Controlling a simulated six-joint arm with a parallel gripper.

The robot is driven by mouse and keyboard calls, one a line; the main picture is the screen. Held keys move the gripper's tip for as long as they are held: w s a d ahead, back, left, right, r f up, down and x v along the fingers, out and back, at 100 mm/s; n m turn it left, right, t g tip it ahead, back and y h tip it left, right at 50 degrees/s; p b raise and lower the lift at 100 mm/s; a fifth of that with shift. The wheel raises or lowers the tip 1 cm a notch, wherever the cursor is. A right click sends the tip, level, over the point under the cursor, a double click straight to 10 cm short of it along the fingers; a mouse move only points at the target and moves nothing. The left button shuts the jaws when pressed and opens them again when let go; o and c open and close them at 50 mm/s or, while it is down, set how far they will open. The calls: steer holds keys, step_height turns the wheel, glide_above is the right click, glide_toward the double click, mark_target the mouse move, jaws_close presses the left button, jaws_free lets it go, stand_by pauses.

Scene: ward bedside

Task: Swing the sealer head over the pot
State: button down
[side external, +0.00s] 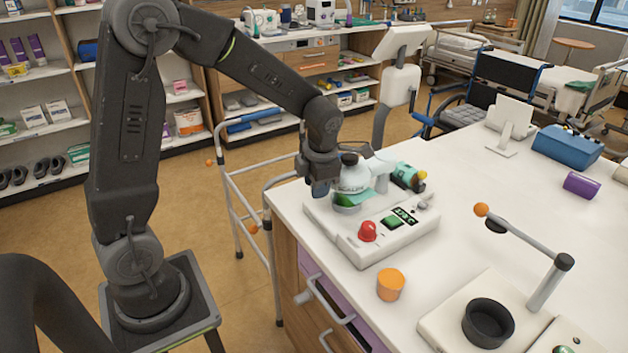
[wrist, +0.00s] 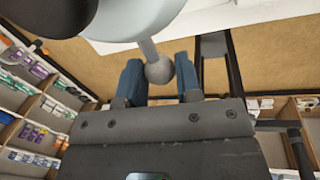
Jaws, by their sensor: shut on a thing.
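The sealer head (side external: 350,179) is a pale, rounded cap on the white bench machine (side external: 373,240). A grey rod with a ball knob (wrist: 159,71) sticks out from the head, which also shows in the wrist view (wrist: 135,18). My gripper (side external: 322,188) is at the near left side of the head. Its blue fingers, seen in the wrist view (wrist: 160,80), are shut on the ball knob. Something pale and green shows beneath the head; I cannot tell if it is a pot. A black open pot (side external: 488,324) stands apart on another device at the lower right.
The machine has a red button (side external: 368,231) and a green display. An orange cup (side external: 390,284) stands in front of it. An angled grey arm with an orange ball (side external: 481,210) rises at the right. A walker (side external: 237,200) stands against the counter's left side.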

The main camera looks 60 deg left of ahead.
steer(key=shift+d, duration=0.2)
steer(key=c, duration=0.8)
jaws_free()
steer(key=shift+r, duration=0.15)
steer(key=d+r, duration=0.1)
steer(key=r, duration=0.8)
steer(key=d+r, duration=0.1)
steer(key=r, duration=0.3)
steer(key=shift+s+d+r, duration=0.15)
steer(key=shift+s+d, duration=0.1)
steer(key=shift+d, duration=0.05)
steer(key=s+d+m+t, duration=0.1)
steer(key=s+m, duration=0.4)
steer(key=m, duration=0.6)
steer(key=s+d+m+t+h, duration=0.1)
steer(key=s+d+m+t, duration=0.1)
steer(key=s+m, duration=0.4)
steer(key=s+d+m+t+h, duration=0.1)
steer(key=s+m, duration=0.4)
steer(key=m, duration=1.1)
steer(key=shift+s+d+f+m+t, duration=0.2)
steer(key=shift+d+t, duration=0.1)
steer(key=shift+d, duration=0.35)
steer(key=shift+s+d+f+m+t, duration=0.2)
steer(key=shift+d+t, duration=0.1)
steer(key=shift+d, duration=0.35)
